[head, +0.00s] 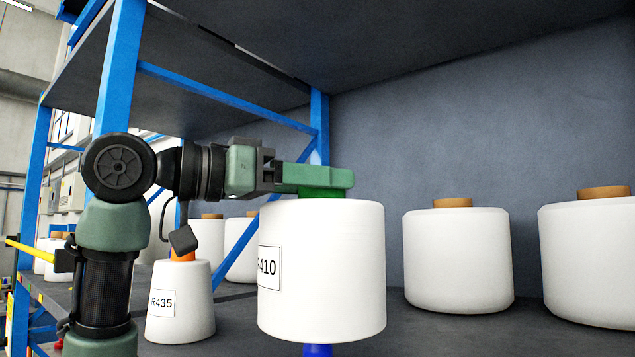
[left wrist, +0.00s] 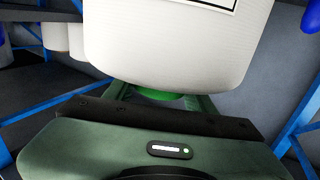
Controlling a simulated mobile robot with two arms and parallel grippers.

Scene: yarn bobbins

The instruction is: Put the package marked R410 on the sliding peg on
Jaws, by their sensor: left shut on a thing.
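The white package marked R410 (head: 330,290) is a large yarn bobbin with a green core top (head: 322,193). It hangs upright in front of the shelf in the head view. My left gripper (head: 318,178) is shut on the green core from above. The left wrist view shows the white package (left wrist: 165,45) and green core (left wrist: 160,95) between the fingers of the gripper (left wrist: 158,103). A blue piece (head: 318,351), perhaps the peg, shows directly below the package in the head view; most of it is hidden or out of frame. My right gripper is not in view.
A smaller package marked R435 (head: 180,315) with an orange core stands left of R410. White bobbins with brown cores (head: 457,260) (head: 597,260) stand at right on the dark shelf (head: 430,335). Blue rack posts (head: 118,70) and a dark upper shelf (head: 240,75) frame the space.

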